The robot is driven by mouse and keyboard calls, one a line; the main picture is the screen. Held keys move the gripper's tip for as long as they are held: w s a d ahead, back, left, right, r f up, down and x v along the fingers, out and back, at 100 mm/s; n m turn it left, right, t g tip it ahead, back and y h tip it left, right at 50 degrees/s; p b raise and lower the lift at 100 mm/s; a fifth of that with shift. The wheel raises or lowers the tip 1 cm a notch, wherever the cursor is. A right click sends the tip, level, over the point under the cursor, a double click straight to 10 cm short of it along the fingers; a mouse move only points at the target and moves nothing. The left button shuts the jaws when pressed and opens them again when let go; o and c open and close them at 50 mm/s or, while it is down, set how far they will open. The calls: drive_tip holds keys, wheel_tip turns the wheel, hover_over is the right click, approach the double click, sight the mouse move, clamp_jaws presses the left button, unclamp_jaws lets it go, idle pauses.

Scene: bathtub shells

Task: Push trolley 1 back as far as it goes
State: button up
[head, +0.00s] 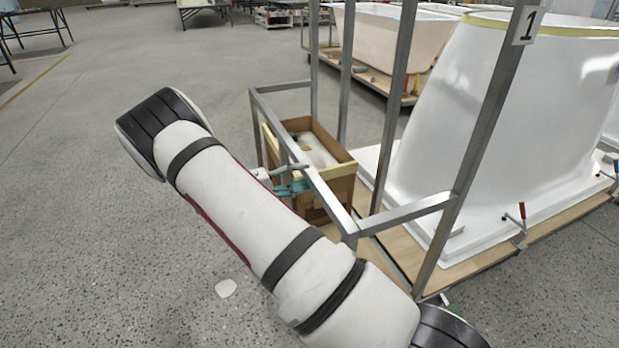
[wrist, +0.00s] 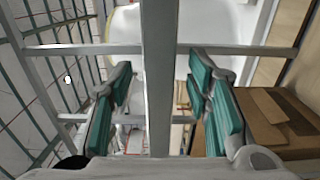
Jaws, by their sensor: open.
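Trolley 1 (head: 487,130) is a grey metal frame on a wooden base, with a "1" label (head: 528,25) on its tall post. It carries a large white bathtub shell (head: 500,110). Its handle bar (head: 318,188) sticks out on the near left side. My gripper (head: 290,187) is at this bar, its teal fingers partly hidden by my arm and the bar. In the wrist view my gripper (wrist: 160,78) is open, one teal finger pair on each side of the bar (wrist: 158,40). Gaps show on both sides; contact cannot be told.
A cardboard box (head: 335,195) with contents sits within the handle frame, close to my gripper. Another trolley with a white tub (head: 395,40) stands behind trolley 1. The grey floor at left is open, with a pale scrap (head: 227,288) on it. Tables (head: 35,22) stand far back.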

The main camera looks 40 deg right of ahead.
sight(305, 175)
drive_tip(key=shift+x, duration=1.6)
clamp_jaws()
